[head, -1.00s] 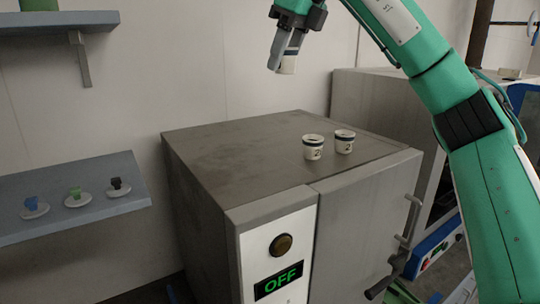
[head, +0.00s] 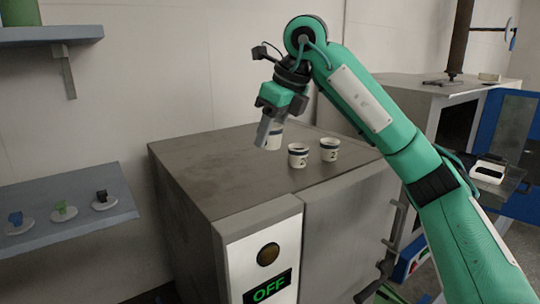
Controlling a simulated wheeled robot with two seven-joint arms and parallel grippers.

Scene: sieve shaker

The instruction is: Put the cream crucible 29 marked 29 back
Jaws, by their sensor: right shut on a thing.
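My right gripper (head: 270,134) is shut on a cream crucible with a dark band (head: 273,140). It holds the crucible upright or slightly tilted, over or on the top of the grey furnace (head: 205,163); I cannot tell whether it touches. The number on the held crucible cannot be read. Two more cream crucibles with dark bands stand to its right on the furnace top, the nearer one (head: 298,158) and the farther one (head: 330,151). Their marks begin with 2, the rest is unclear. My left gripper is not in view.
The furnace front has a round knob (head: 268,254) and a green OFF display (head: 268,289). A blue-grey shelf (head: 70,222) at left bears small blue, green and black items on white discs. The left part of the furnace top is clear.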

